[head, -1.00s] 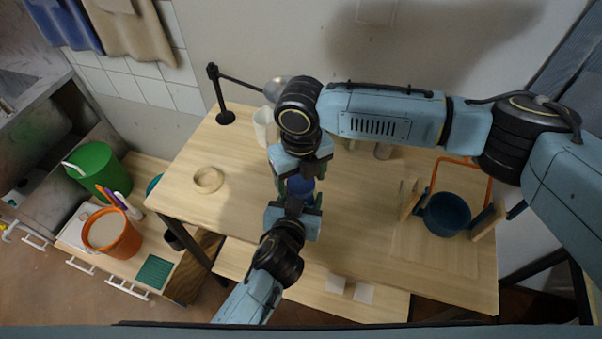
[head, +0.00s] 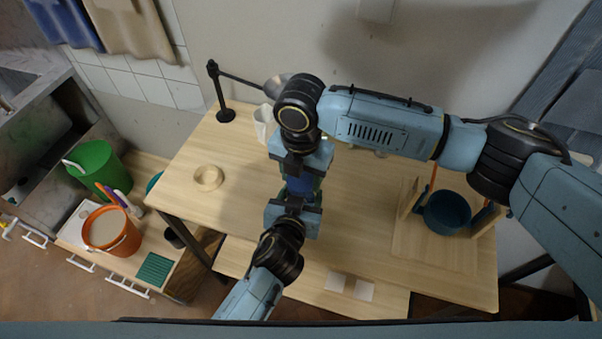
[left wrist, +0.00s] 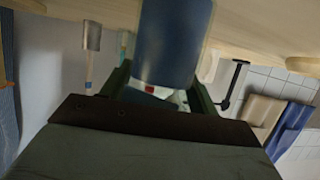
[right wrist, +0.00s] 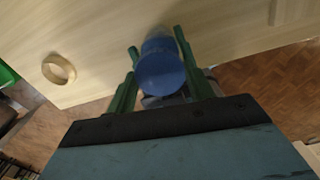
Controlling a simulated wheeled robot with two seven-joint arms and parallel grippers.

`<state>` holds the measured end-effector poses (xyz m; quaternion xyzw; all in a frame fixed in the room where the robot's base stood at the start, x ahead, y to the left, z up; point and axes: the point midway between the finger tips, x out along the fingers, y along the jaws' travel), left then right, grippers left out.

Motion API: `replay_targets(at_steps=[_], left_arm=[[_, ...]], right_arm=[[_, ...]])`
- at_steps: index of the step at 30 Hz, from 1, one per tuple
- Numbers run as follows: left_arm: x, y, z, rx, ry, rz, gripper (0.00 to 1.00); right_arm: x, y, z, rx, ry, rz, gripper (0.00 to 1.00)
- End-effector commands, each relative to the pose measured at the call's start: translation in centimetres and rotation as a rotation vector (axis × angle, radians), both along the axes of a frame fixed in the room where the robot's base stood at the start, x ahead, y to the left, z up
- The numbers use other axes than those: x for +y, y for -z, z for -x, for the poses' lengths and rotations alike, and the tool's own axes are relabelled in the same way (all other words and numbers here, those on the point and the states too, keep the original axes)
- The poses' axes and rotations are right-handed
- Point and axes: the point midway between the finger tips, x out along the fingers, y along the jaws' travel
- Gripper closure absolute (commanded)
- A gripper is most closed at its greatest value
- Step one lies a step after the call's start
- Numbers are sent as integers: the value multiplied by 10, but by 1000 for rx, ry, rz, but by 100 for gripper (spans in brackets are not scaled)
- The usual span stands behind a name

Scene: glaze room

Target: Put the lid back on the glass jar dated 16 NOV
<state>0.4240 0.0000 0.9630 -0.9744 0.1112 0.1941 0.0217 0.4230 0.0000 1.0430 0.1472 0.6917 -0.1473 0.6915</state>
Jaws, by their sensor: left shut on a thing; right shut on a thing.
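A blue jar-like thing (head: 299,186) is held between my two grippers above the table. My left gripper (head: 294,203) is shut on its body from the near side. In the left wrist view the blue body (left wrist: 172,42) fills the space between the green fingers, with a pale patch and red mark below it. My right gripper (head: 302,172) is shut on a round blue lid (right wrist: 160,76), seen between its green fingers in the right wrist view. The lid is close to the jar; I cannot tell whether it is seated. No date is readable.
The wooden table (head: 350,235) is clear in front. A wooden ring (head: 208,178) lies left, a white pitcher (head: 262,122) and lamp stand (head: 224,114) stand behind. A teal pot (head: 447,213) is at right. Orange (head: 110,243) and green (head: 95,168) buckets stand lower left.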

Motion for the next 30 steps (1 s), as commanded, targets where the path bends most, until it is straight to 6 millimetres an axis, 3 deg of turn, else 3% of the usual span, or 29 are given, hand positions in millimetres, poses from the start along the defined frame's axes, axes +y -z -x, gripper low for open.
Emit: replay_targets(at_steps=[3,9,20,21,26,30], left_arm=[[0,0,0,0,-1,2,100],[0,0,0,0,-2,1,100],[0,0,0,0,-2,1,100],[0,0,0,0,-2,1,100],[0,0,0,0,-2,1,100],[0,0,0,0,-1,1,100]], right_arm=[[0,1,1,2,225,0,75],[0,1,0,1,481,2,75],[-1,1,0,0,530,2,75],[-1,1,0,1,530,2,45],[0,0,0,0,529,1,26],[0,0,0,0,528,1,26]])
